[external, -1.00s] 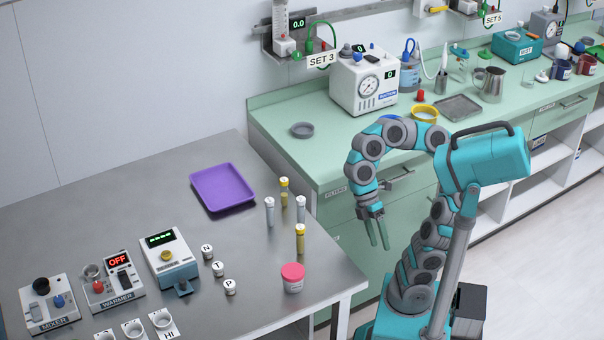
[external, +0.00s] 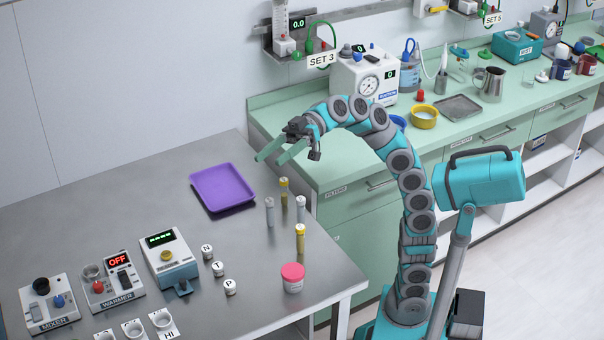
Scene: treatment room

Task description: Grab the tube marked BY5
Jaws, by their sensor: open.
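Several tubes stand upright on the steel table. Two have yellow caps: a farther yellow-capped tube (external: 284,191) and a nearer yellow-capped tube (external: 300,239). Two are grey-white: a left grey tube (external: 270,212) and a right grey tube (external: 301,209). Their markings are too small to read, so I cannot tell which one is BY5. My gripper (external: 268,159) is open and empty. It appears in the picture just above the farther yellow-capped tube, raised over the table's far right side, with its fingers pointing left.
A purple tray (external: 222,188) lies left of the tubes. A pink-lidded jar (external: 292,278) stands near the table's front right edge. Small pots marked N, T and P (external: 218,269), a device with a green display (external: 169,258) and a warmer (external: 112,283) are farther left.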

